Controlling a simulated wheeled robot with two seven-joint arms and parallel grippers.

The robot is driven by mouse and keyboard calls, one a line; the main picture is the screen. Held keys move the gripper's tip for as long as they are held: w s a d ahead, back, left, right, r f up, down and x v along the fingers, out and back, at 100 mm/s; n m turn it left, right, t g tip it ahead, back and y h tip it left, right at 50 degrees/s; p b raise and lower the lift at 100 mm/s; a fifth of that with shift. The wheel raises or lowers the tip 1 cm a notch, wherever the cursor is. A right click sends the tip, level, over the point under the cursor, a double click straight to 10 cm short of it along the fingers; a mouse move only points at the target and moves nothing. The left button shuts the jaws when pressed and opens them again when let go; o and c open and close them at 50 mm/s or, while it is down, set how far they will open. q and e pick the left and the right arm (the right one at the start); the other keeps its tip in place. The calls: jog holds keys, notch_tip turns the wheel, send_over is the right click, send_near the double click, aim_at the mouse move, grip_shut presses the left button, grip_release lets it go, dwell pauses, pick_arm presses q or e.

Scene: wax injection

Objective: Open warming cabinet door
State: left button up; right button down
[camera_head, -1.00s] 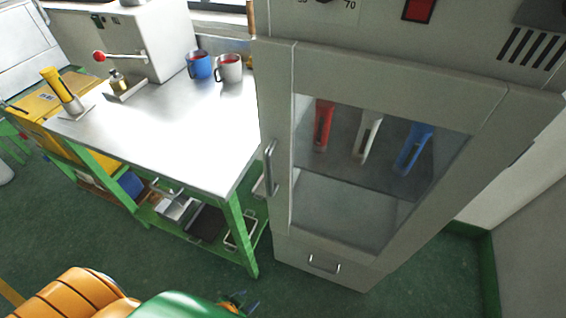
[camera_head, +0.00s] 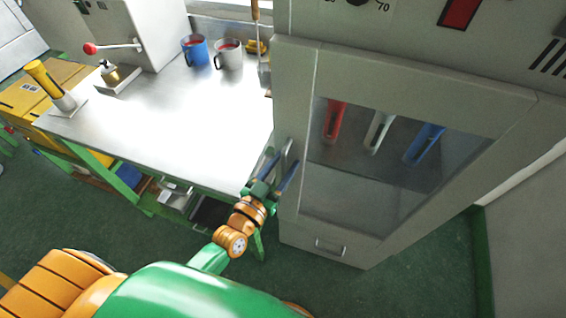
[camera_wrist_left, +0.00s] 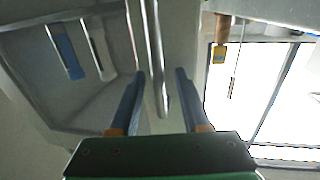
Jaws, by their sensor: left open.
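The grey warming cabinet (camera_head: 292,95) stands at the right in the head view. Its door (camera_head: 430,85) is shut and has a window. A vertical metal handle (camera_head: 286,158) is on the door's left edge, partly hidden by my gripper. My left gripper (camera_head: 281,168) is open at the handle. In the left wrist view, the handle (camera_wrist_left: 157,60) runs between the two blue fingers of the left gripper (camera_wrist_left: 160,75), with gaps on both sides. Whether a finger touches it I cannot tell. My right gripper is not in view.
Behind the window are a red tool (camera_head: 334,121), a white one (camera_head: 380,131) and a blue one (camera_head: 424,143). Left of the cabinet is a metal-topped bench (camera_head: 160,130) with a blue mug (camera_head: 195,50), a grey mug (camera_head: 228,54) and a lever machine (camera_head: 150,25). Green floor lies in front.

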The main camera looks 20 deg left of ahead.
pick_arm(q)
jog(key=shift+s, duration=0.1)
grip_shut()
dwell(1.2)
